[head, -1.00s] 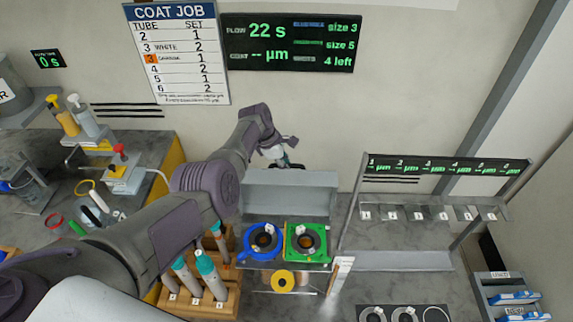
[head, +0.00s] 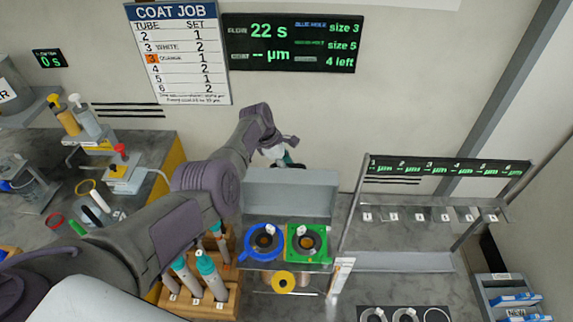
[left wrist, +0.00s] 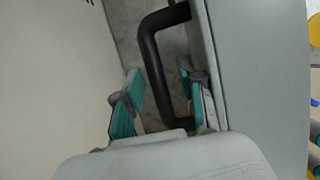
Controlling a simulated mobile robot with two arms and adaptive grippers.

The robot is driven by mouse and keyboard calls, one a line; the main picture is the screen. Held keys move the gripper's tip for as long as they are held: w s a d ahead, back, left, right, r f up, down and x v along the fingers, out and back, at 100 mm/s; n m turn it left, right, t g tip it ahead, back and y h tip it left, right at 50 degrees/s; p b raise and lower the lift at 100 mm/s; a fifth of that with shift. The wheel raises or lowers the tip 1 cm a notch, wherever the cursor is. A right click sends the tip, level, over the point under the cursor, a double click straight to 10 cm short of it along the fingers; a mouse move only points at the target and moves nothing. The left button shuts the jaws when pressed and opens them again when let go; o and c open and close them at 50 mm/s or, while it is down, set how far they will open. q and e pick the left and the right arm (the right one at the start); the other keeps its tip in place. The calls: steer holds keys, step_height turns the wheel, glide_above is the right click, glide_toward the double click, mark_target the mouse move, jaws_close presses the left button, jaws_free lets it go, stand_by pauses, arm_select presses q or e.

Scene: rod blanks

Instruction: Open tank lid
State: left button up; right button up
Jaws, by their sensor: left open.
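The tank is a grey box with a plain grey lid (head: 290,192), standing against the wall behind the blue and green rings in the head view. In the left wrist view the grey lid (left wrist: 262,80) fills the right side, with a black bar handle (left wrist: 152,62) along its edge. My left gripper (head: 283,158) is behind the tank's top edge in the head view. In the left wrist view its teal-padded fingers (left wrist: 160,98) are open, one on each side of the handle. The lid looks raised upright, but I cannot tell its angle. My right gripper is not in view.
A blue ring (head: 263,242) and a green ring (head: 306,243) sit just in front of the tank. A wooden rack (head: 208,304) of teal-capped tubes stands front left. A hanging rack (head: 433,215) with numbered tags is on the right. The wall is close behind my left gripper.

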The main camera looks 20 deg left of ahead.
arm_select(q)
steer(key=v, duration=1.2)
steer(key=shift+c, duration=0.3)
